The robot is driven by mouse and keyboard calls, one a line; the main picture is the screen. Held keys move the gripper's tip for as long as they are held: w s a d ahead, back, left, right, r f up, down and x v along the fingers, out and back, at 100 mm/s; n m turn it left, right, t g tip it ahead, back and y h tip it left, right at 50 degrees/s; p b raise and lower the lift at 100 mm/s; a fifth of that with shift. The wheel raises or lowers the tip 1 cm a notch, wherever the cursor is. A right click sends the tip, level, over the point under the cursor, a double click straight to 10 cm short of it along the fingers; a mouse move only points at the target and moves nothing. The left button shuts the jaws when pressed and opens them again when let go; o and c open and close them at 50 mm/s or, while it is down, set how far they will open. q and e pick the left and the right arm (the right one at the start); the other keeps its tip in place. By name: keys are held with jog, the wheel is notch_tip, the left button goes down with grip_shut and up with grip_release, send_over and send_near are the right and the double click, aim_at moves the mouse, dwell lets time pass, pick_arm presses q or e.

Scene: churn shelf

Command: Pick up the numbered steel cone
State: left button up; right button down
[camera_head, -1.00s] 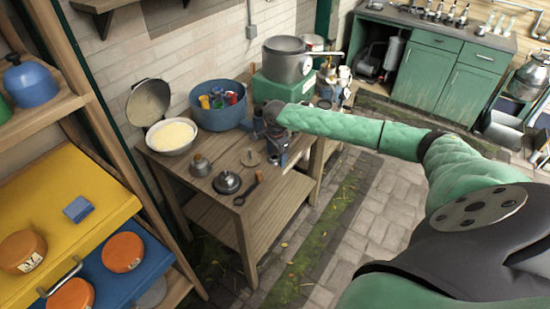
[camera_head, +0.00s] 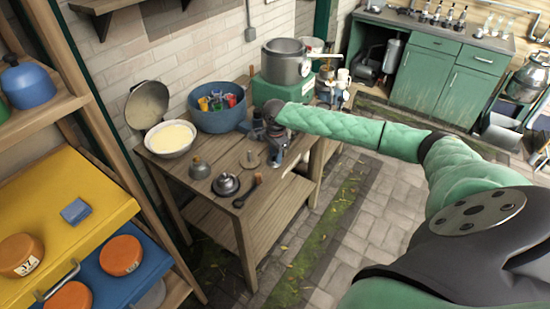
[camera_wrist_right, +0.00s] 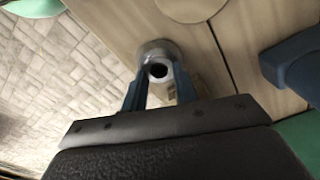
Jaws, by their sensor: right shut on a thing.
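The steel cone (camera_wrist_right: 157,62) shows in the right wrist view as a round grey metal piece with a dark hole in its top. My right gripper (camera_wrist_right: 158,84) has its two blue fingers closed on either side of it. In the head view my right gripper (camera_head: 274,138) is at the right edge of the wooden workbench (camera_head: 222,212), and its wrist and fingers largely hide the cone. No number can be made out on the cone. I cannot tell whether it is clear of the bench top. My left gripper is not in view.
A green box with a pot (camera_head: 286,63) stands behind. Open paving (camera_head: 380,220) lies right.

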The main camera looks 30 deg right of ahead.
notch_tip(320, 180, up, 2)
jog(key=shift+w+r+b, duration=0.1)
jog(key=shift+b, duration=0.55)
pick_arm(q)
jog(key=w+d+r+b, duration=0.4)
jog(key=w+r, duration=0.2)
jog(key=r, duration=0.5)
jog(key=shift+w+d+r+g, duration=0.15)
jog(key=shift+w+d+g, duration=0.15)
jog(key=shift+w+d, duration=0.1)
pick_arm(e)
jog(key=s+d+r, duration=0.5)
jog(key=d+r, duration=0.2)
jog(key=d, duration=0.3)
jog(key=shift+d+r, duration=0.3)
